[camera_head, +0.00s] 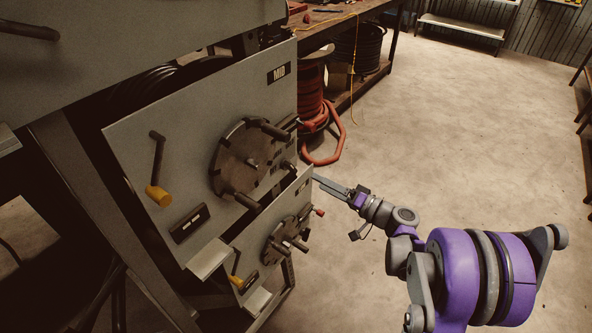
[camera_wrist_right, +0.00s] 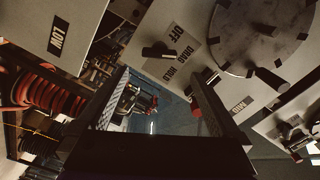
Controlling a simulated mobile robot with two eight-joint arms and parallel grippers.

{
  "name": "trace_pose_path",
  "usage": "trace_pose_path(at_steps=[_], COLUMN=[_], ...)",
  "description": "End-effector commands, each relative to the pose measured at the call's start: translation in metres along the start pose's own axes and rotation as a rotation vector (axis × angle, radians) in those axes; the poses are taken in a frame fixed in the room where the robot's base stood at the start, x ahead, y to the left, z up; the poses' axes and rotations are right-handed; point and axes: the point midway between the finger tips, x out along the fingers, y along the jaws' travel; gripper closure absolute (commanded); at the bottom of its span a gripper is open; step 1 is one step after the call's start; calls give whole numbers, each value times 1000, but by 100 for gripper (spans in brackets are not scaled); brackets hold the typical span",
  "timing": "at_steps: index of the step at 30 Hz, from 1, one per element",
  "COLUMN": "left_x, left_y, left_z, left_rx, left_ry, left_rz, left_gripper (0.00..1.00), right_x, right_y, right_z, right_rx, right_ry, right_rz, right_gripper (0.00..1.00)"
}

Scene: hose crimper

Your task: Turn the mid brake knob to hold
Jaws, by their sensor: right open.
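The mid panel (camera_head: 190,110), a slanted grey plate with a MID label (camera_head: 278,73), carries a large dark disc (camera_head: 240,160) with pegs. In the wrist view, a dark stubby knob (camera_wrist_right: 158,50) sits beside OFF, DRAG and HOLD markings (camera_wrist_right: 176,48). I cannot tell which marking it points at. A dark shaft with a red tip (camera_wrist_right: 196,109) stands close to the right-hand finger. My right gripper (camera_head: 318,183) is at the panels' right edges in the head view. In the wrist view its open, empty jaws (camera_wrist_right: 160,98) are apart from the knob. My left gripper is out of view.
A lower panel (camera_head: 235,258) with a smaller disc juts out below. A yellow-handled crank (camera_head: 157,180) is on the mid panel's left. A red hose reel (camera_head: 312,95) stands by the workbench (camera_head: 345,25). The concrete floor (camera_head: 470,120) at right is clear.

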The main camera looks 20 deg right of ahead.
Motion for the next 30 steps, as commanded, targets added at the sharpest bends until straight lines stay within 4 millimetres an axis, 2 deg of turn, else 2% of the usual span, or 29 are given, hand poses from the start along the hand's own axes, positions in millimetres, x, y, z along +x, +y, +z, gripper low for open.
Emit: trace_pose_path(at_steps=[9,15,21,28,30], left_x=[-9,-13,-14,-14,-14], left_y=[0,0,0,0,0], left_z=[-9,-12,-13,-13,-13], left_rx=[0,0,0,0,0], left_ry=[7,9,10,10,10], left_rz=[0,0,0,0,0], left_gripper=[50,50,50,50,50], right_x=[61,88,98,98,98], right_y=[-2,-2,-1,-1,-1], right_z=[0,1,1,1,1], right_rx=[0,0,0,0,0], right_ry=[-5,-4,-4,-3,-3], right_rz=[-2,0,1,2,2], right_gripper=[0,0,0,0,13])
